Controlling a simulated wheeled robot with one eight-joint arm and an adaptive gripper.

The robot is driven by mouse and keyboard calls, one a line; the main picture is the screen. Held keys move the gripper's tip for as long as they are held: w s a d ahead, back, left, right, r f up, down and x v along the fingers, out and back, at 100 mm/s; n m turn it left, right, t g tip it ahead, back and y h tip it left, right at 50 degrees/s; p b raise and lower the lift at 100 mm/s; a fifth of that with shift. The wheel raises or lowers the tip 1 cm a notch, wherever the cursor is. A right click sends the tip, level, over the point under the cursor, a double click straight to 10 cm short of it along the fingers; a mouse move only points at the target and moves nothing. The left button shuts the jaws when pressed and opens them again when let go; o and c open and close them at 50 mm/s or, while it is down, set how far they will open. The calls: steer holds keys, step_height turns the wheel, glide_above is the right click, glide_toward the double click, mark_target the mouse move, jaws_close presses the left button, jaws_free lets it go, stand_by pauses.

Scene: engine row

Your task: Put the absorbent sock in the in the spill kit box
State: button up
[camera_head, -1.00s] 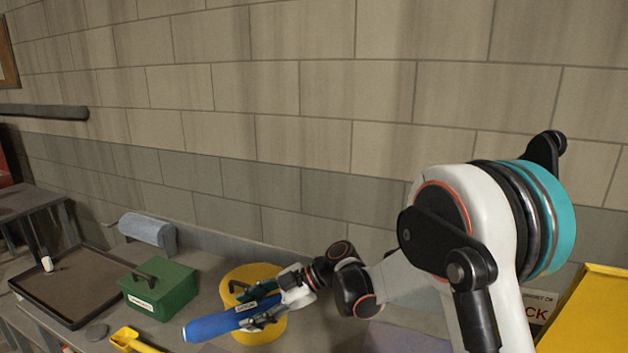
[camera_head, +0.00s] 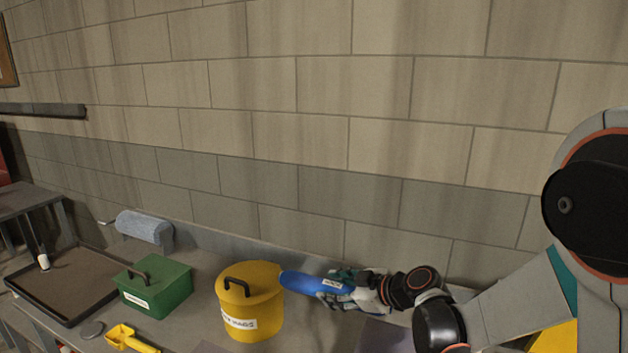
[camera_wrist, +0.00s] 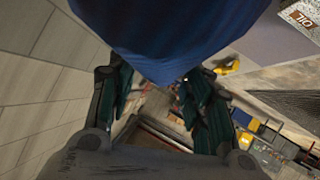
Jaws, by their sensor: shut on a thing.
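The blue absorbent sock (camera_head: 303,284) is held in my gripper (camera_head: 338,292) above the bench, just right of the yellow lidded can. In the head view it lies nearly level, its free end pointing left. In the wrist view the sock (camera_wrist: 165,30) fills the top middle, between the fingers of my gripper (camera_wrist: 158,88). A yellow surface (camera_head: 560,341) shows at the bottom right, mostly behind my arm; I cannot tell whether it is the spill kit box.
On the bench stand a yellow can (camera_head: 250,305) with a RAGS label, a green box (camera_head: 165,292) with a handle, a yellow scoop (camera_head: 122,338), a blue-grey roll (camera_head: 143,227) and a dark tray (camera_head: 70,285). A block wall (camera_head: 300,130) rises behind.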

steer(key=s+d+r+m+t+h, duration=0.1)
steer(key=d+m+h, duration=0.1)
steer(key=d, duration=0.5)
steer(key=s+d+r+m+t+h, duration=0.1)
steer(key=s+d+m+t+h, duration=0.1)
steer(key=d, duration=0.5)
steer(key=shift+d+r+m+t+h+b, duration=0.15)
steer(key=shift+d+m+t+h+b, duration=0.2)
steer(key=shift+m+h, duration=0.65)
steer(key=shift+s+d, duration=0.1)
